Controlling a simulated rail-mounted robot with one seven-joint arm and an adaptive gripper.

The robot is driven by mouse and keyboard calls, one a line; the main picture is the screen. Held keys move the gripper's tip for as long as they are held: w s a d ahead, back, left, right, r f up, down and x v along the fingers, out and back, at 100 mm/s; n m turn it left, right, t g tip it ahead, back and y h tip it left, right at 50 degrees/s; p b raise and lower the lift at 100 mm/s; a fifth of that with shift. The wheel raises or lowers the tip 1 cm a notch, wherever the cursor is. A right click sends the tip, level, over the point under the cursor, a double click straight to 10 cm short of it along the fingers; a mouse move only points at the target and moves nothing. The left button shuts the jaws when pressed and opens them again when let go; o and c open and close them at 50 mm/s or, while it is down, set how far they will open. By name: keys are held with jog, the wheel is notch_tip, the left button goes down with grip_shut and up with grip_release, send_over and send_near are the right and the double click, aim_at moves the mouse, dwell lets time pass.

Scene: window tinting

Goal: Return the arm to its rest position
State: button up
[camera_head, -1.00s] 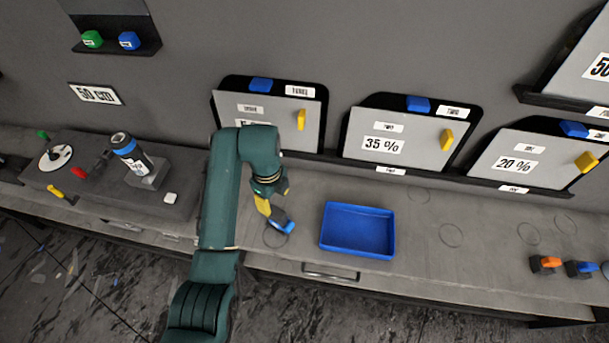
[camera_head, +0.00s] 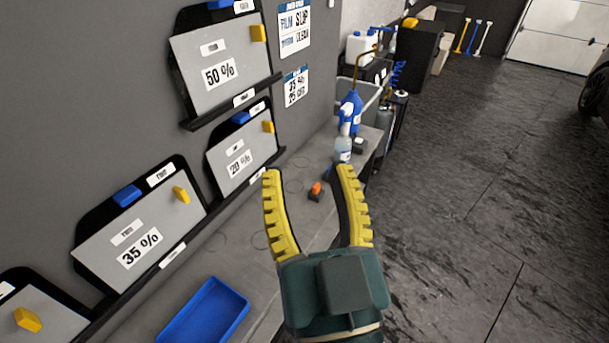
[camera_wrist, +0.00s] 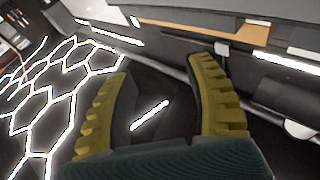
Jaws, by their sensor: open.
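My gripper (camera_head: 306,172) is open and empty, with its two yellow ribbed fingers spread wide. In the head view it is raised in front of the camera and hides part of the bench behind it. In the wrist view the gripper (camera_wrist: 163,68) is also open, with nothing between the fingers. That view is tilted and shows bright hexagonal lights and dark fittings beyond the fingers.
A grey bench (camera_head: 232,228) runs along the wall with a blue tray (camera_head: 206,312) on it. Panels marked 35 % (camera_head: 140,240), 20 % (camera_head: 235,160) and 50 % (camera_head: 222,68) stand on the wall. A blue-topped spray bottle (camera_head: 344,145) stands at the bench's far end. Open floor (camera_head: 470,190) lies to the right.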

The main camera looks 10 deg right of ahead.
jog(key=shift+s+d+r+n+t+h, duration=0.15)
jog(key=shift+s+d+r+t+h, duration=0.15)
jog(key=shift+s+d+r, duration=0.25)
jog(key=shift+s+d+r+n+t+h, duration=0.2)
jog(key=shift+s+d+r+h, duration=0.1)
jog(key=shift+s+r, duration=0.25)
jog(key=shift+f, duration=0.1)
notch_tip(320, 180, up, 22)
jog(key=p, duration=2.1)
jog(key=shift+f+p, duration=0.2)
jog(key=shift+p, duration=0.15)
